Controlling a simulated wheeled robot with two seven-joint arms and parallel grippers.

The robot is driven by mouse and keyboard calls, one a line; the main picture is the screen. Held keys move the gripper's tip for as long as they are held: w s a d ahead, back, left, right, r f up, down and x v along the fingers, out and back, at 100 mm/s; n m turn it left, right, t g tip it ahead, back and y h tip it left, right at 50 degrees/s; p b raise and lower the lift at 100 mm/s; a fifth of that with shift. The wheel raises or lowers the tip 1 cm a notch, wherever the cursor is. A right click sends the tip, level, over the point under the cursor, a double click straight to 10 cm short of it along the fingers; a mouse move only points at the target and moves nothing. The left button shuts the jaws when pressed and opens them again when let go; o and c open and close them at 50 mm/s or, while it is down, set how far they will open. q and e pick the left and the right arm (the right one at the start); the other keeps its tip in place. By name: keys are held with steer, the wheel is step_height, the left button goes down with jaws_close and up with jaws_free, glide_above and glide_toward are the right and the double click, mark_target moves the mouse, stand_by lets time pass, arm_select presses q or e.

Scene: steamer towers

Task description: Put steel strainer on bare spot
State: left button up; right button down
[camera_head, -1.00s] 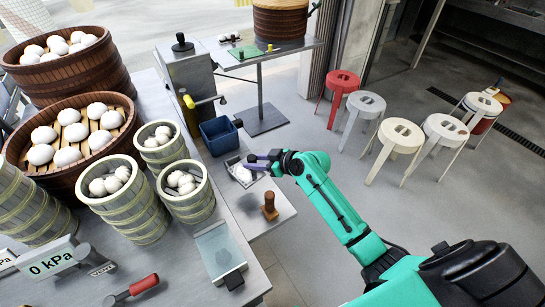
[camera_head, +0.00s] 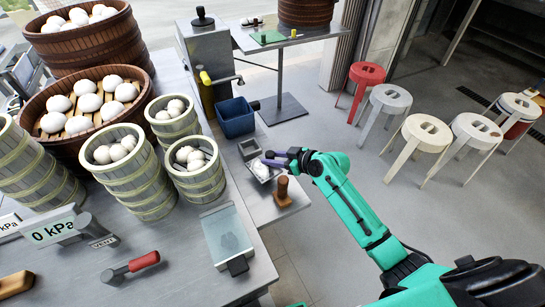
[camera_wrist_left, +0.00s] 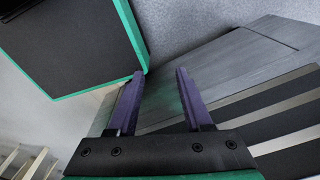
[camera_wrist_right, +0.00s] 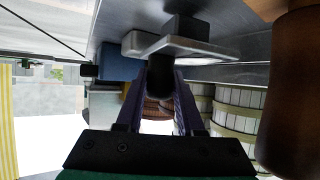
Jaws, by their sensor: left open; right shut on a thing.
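My right gripper (camera_head: 272,160) is shut at the counter's right edge. In the right wrist view, its fingers (camera_wrist_right: 160,90) close on the dark handle of a flat, pale steel piece (camera_wrist_right: 180,46), which I take for the steel strainer; no holes can be made out. In the head view, a small pale steel piece (camera_head: 262,172) shows just under the fingertips. Whether it touches the surface below is unclear. The bare spot cannot be picked out with certainty. My left gripper (camera_wrist_left: 158,95) is open and empty in its wrist view, outside the head view.
A grey square holder (camera_head: 250,148) and a wooden-handled tool (camera_head: 283,190) stand close to the right gripper. A blue bin (camera_head: 236,117) is behind. Steamer towers (camera_head: 195,172) with buns crowd the left. A glass-topped scale (camera_head: 226,235) lies in front. Several stools (camera_head: 425,135) stand on the floor.

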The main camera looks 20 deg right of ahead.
steer(key=shift+f+b, duration=0.35)
steer(key=shift+f, duration=0.15)
stand_by(0.5)
steer(key=shift+c, duration=2.2)
jaws_free()
steer(key=shift+s, duration=0.1)
steer(key=b+v, duration=0.1)
steer(key=v, duration=1.3)
steer(key=shift+r+b, duration=0.2)
steer(key=shift+b, duration=0.2)
steer(key=shift+s+d, duration=0.1)
